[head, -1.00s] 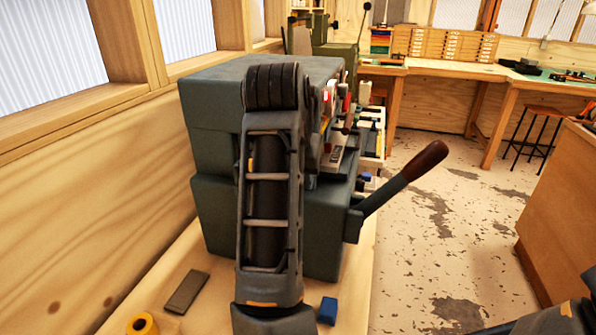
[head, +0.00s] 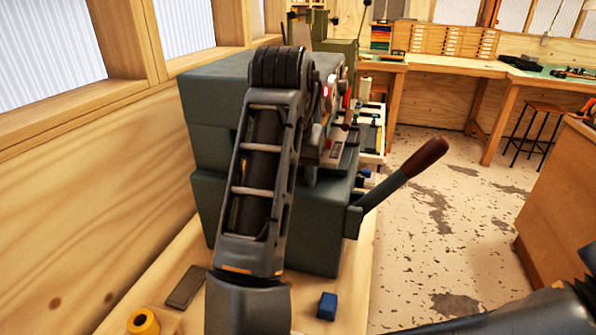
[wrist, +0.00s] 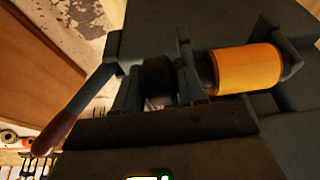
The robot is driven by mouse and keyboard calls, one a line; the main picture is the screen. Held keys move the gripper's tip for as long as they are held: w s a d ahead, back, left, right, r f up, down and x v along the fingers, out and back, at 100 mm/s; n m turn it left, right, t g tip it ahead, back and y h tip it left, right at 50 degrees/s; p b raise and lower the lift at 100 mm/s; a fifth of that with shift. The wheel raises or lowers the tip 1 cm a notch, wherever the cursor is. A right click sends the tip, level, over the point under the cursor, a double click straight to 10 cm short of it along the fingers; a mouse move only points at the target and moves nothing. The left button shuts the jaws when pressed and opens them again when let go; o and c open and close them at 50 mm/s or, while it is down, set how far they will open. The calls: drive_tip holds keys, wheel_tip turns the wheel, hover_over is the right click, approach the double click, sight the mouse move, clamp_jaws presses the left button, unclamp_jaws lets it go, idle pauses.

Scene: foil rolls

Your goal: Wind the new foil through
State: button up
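A dark green-grey machine (head: 213,105) with a lever (head: 400,175) stands on the bench in the head view. In the wrist view the lever (wrist: 62,125) shows at the left with its brown handle. An orange-yellow foil roll (wrist: 248,68) sits on the machine at the right of the wrist view. Two dark prongs near the middle of the wrist view, with a dark round part between them, may be my gripper (wrist: 158,78); I cannot tell whether they are open or shut. No loose foil strip is clearly visible. In the head view my arm hides my gripper.
A small yellow roll (head: 143,322), a grey flat block (head: 187,287) and a blue block (head: 327,306) lie on the bench (head: 110,318). A plywood wall (head: 90,220) stands close on the left. The floor (head: 430,230) at the right is open.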

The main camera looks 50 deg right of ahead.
drive_tip(key=shift+o, duration=0.8)
drive_tip(key=w+v, duration=0.1)
drive_tip(key=v, duration=0.6)
drive_tip(key=shift+s+r, duration=0.4)
drive_tip(key=shift+s, duration=0.15)
